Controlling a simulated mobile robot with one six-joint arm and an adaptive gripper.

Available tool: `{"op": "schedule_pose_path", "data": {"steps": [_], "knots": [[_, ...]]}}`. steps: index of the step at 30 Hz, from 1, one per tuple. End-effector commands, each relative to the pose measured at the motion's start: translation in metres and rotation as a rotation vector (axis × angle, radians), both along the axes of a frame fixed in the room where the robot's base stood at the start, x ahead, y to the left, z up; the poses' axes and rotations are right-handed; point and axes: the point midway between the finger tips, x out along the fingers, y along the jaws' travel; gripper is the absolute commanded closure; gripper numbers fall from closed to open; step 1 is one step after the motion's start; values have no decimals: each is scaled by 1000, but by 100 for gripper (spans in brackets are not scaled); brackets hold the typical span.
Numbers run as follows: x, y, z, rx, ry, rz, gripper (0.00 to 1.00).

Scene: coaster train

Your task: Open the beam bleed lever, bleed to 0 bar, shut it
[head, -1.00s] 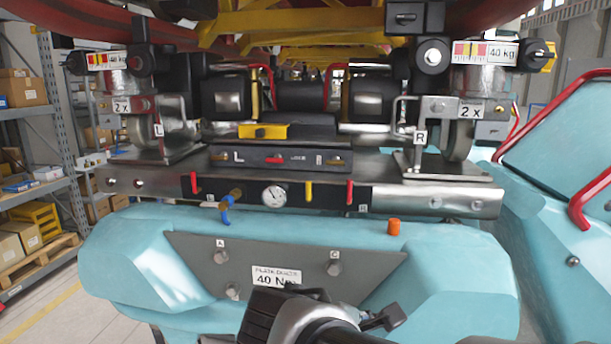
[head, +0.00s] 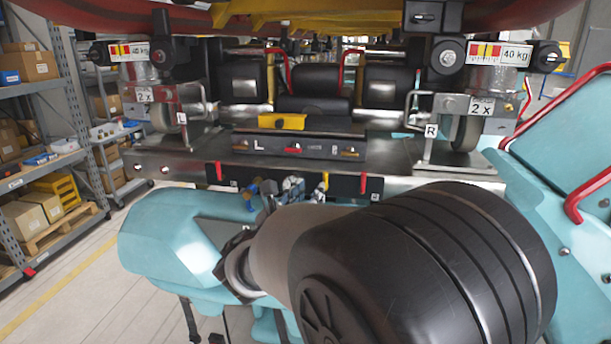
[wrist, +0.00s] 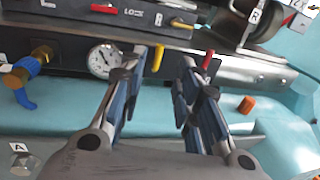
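A yellow lever (wrist: 158,58) hangs down from the front beam (wrist: 80,55), right of a round white pressure gauge (wrist: 102,61). I take it to be the bleed lever, though no label confirms it. Its top shows in the head view (head: 326,180). In the head view my gripper (head: 291,188) is partly hidden.
A red lever (wrist: 207,60) hangs right of the yellow one, close to the right finger. Another red lever (head: 218,170) hangs at the beam's left. A brass fitting with a blue handle (wrist: 24,97) sits left of the gauge. An orange cap (wrist: 246,105) stands on the teal body (head: 165,235).

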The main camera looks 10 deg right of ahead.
Motion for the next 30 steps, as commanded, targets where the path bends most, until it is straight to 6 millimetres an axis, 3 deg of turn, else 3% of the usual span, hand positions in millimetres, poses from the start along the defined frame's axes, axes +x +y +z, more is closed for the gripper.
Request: {"op": "schedule_pose_path", "data": {"steps": [9, 15, 28, 30], "knots": [[60, -35, 0, 1, 0, -3, 70], [85, -48, 0, 1, 0, -3, 70], [94, -53, 0, 1, 0, 0, 70], [94, -53, 0, 1, 0, 0, 74]]}}
